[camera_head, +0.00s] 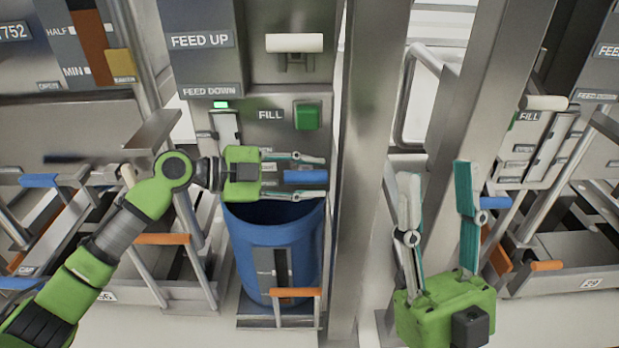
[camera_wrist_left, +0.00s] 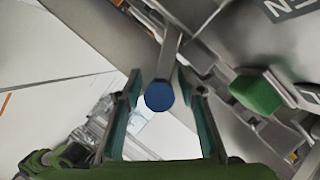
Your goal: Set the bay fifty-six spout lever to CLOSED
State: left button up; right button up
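A blue-gripped lever (camera_head: 305,177) stands out above a blue bin (camera_head: 275,240) in the middle bay; I take it as the spout lever, though its CLOSED mark is not readable. My left gripper (camera_head: 318,176) is level with it, one finger above and one below. In the left wrist view the lever's round blue end (camera_wrist_left: 160,96) lies between the fingers of my left gripper (camera_wrist_left: 162,84), with small gaps on both sides, so it is open around the lever. My right gripper (camera_head: 438,180) is open and empty, in front of the post right of the bin.
A green FILL button (camera_head: 307,115) and white FEED UP handle (camera_head: 295,43) are above the lever. An orange-gripped lever (camera_head: 295,292) is at the bin's front. A metal post (camera_head: 365,160) stands to the right. Neighbouring bays have similar levers; the left tray's number is partly hidden.

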pick_arm(q)
grip_shut()
